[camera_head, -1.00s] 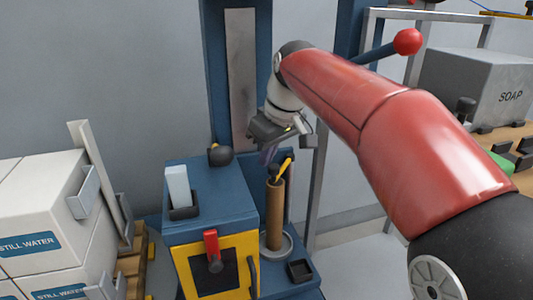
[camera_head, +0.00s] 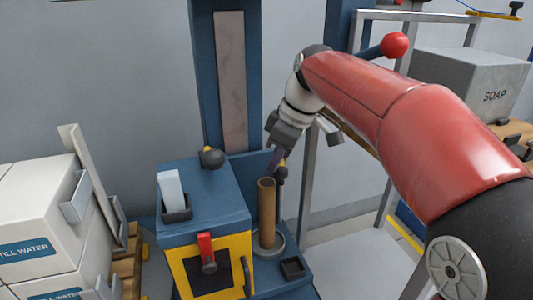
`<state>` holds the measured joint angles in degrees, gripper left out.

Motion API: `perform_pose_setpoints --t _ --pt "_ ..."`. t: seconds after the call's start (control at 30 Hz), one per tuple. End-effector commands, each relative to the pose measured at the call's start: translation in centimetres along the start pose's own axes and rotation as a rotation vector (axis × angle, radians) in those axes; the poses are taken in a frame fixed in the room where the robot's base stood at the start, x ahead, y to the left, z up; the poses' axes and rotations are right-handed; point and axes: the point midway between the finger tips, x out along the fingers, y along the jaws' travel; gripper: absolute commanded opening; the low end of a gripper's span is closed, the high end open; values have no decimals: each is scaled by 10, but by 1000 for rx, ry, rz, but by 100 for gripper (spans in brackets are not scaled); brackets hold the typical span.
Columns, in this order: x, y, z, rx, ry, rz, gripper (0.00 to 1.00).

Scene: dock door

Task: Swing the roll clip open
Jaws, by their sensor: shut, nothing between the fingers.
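The brown cardboard roll (camera_head: 266,212) stands upright on a round grey base (camera_head: 270,246) beside the blue machine. A dark post with a black knob (camera_head: 281,175) stands just right of the roll's top. The yellow arm of the roll clip does not show over the roll; I cannot tell whether it is turned away or hidden by my gripper. My gripper (camera_head: 276,159) is shut and empty, pointing down just above the black knob. Whether it touches the knob or clip is unclear.
The blue machine (camera_head: 205,190) with a yellow front stands left of the roll, with a red handle (camera_head: 205,244). White water boxes (camera_head: 32,205) stand on a pallet at far left. A grey frame (camera_head: 305,170) rises right of the roll. A soap box (camera_head: 470,80) is at back right.

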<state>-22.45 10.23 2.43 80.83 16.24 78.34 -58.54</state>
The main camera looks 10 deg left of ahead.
Motion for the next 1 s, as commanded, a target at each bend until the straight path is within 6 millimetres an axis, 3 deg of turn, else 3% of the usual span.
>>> perform_pose_setpoints --t 0.33,1.0 --pt "-9 8 22 -226 0 -82 0" --pt "-11 13 32 -223 0 -80 0"
